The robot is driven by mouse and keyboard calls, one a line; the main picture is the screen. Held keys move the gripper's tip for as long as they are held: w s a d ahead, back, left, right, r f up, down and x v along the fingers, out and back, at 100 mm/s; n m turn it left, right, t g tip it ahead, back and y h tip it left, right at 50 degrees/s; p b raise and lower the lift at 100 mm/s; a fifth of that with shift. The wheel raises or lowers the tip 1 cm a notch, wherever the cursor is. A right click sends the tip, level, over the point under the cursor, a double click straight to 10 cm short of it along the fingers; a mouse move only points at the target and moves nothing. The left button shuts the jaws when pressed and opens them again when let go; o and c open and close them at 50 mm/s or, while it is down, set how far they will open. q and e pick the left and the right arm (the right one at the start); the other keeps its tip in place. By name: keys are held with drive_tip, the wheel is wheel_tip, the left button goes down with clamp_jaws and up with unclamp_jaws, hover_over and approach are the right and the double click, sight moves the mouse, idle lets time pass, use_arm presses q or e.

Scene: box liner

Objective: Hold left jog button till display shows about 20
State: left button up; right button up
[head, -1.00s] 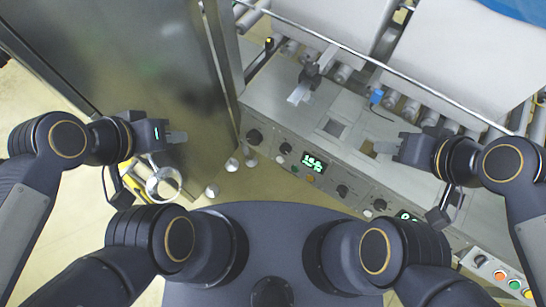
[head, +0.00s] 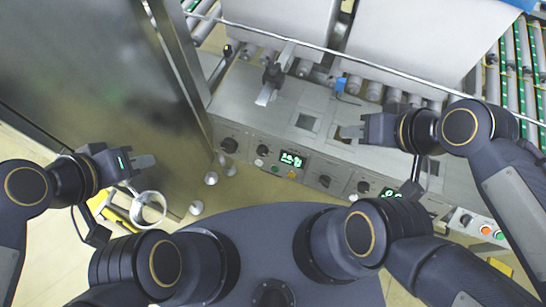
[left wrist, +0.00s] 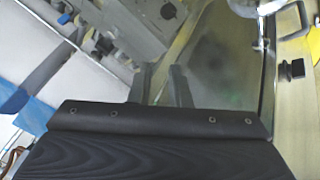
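The grey machine's front panel (head: 255,133) runs across the middle of the head view. A lit green display (head: 291,161) sits on it; its digits are too blurred to read surely. Which is the left jog button I cannot tell. My left gripper (head: 146,161) is left of the panel, apart from it; its fingers stand apart and empty in the left wrist view (left wrist: 160,84). My right gripper (head: 350,131) hovers over the machine top; its finger gap is unclear.
A large metal door (head: 110,75) stands at the left. Roller conveyors (head: 510,70) are at the right.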

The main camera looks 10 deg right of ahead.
use_arm(q)
drive_tip(key=shift+a, duration=0.1)
clamp_jaws()
idle(1.8)
